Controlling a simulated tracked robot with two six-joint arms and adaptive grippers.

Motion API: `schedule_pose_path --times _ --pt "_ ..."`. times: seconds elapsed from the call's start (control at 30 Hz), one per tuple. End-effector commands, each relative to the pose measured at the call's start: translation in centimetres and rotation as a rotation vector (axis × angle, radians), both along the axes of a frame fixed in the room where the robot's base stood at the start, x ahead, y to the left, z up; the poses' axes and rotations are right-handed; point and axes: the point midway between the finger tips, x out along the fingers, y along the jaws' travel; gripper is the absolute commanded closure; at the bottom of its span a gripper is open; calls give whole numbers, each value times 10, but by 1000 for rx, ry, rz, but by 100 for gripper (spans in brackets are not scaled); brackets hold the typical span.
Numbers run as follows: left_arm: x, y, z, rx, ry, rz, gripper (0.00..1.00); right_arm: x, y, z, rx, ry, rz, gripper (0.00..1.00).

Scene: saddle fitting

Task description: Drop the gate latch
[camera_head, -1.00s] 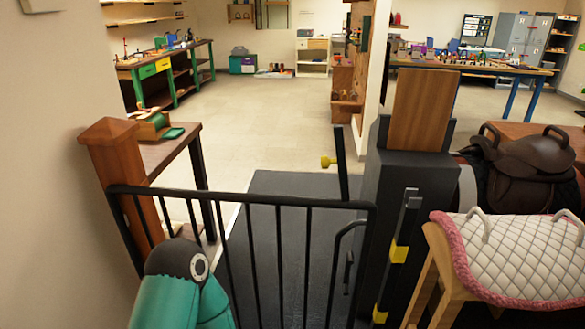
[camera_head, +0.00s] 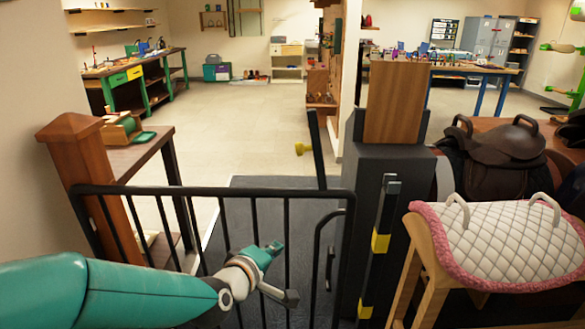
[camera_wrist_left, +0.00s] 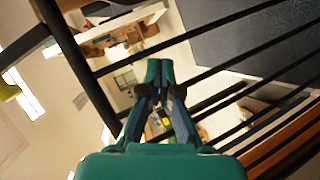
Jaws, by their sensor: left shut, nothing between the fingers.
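The black barred gate (camera_head: 215,190) spans the gap between a wooden post (camera_head: 85,165) and a dark block post (camera_head: 375,165). My left gripper (camera_head: 277,247) is shut and empty, in front of the gate bars, below the top rail and below left of the knob. In the left wrist view, its closed teal fingers (camera_wrist_left: 160,66) point past the rail and bars. A yellow piece (camera_wrist_left: 8,90), likely the knob, shows at the left edge. My right gripper is out of view.
A black bar with yellow bands (camera_head: 380,242) stands in front of the block post. A quilted pad (camera_head: 505,240) on a wooden stand and a brown saddle (camera_head: 507,155) are at right. A small side table (camera_head: 135,155) stands behind the gate at left. Open floor (camera_head: 235,135) lies beyond.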

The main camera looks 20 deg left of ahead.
Motion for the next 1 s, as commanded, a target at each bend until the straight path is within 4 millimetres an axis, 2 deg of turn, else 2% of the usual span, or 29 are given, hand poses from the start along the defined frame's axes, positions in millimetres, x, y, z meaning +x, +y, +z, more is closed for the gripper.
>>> schedule_pose_path --times 0.03,0.1,0.2,0.3,0.43,0.77,0.87,1.0 --pt "1 6 41 -82 -100 49 100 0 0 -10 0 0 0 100" --pt "-4 15 90 -198 -203 102 100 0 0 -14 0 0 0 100" --pt "-15 25 141 -328 -310 148 100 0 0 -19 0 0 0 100" --pt "-23 32 169 -409 -369 169 100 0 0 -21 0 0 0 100" --pt "-27 36 181 -445 -392 179 100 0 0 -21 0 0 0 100" --pt "-25 36 180 -442 -389 179 100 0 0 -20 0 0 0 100" --pt "-20 36 181 -441 -390 180 100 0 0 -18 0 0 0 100" --pt "-3 36 181 -441 -388 180 100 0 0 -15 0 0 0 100"
